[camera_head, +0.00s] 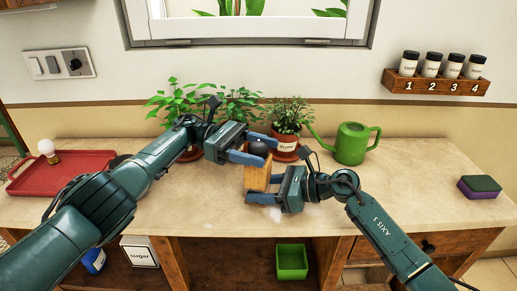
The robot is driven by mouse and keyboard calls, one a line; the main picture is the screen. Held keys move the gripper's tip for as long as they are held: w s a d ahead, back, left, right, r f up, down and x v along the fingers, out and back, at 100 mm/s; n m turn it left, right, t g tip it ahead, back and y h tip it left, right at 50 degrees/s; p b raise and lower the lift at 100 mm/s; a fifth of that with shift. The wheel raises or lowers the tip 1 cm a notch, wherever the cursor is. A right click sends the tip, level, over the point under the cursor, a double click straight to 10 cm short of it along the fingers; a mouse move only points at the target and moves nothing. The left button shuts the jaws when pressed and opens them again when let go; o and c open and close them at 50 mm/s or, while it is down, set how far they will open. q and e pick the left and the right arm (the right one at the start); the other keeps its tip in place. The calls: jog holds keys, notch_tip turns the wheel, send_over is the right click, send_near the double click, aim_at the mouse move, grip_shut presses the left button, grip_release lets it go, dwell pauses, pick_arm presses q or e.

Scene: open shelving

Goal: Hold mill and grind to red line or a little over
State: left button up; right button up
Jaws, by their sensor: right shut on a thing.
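The mill has a wooden box body (257,176) and a dark rounded top (258,149), and stands upright over the counter's middle. My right gripper (264,184) is shut on the wooden body from the right. My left gripper (256,149) is at the dark top, with its blue fingers apart on either side of it. I cannot tell if those fingers press on it. Whether the mill's base touches the counter is hard to tell. No red line and no ground contents show in this view.
Potted plants (286,116) and a green watering can (352,143) stand close behind the grippers. A red tray (62,174) with a bulb is at left, a sponge (479,188) at right. A spice rack (436,83) hangs on the wall. A green bin (291,261) sits below the counter.

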aim_at(258, 144)
pick_arm(q)
jog(key=shift+r, duration=0.15)
notch_tip(258, 144, up, 10)
jog(key=shift+f, duration=0.1)
dwell(0.5)
jog(key=s+a+f+n+t, duration=0.3)
jog(key=a+f+n+t, duration=0.6)
jog(key=t, duration=0.5)
jog(key=x, duration=1.1)
jog(key=shift+s+d, duration=0.1)
jog(key=shift+d, duration=0.2)
jog(key=shift+c, duration=0.5)
jog(key=shift+h, duration=0.3)
jog(key=c, duration=0.9)
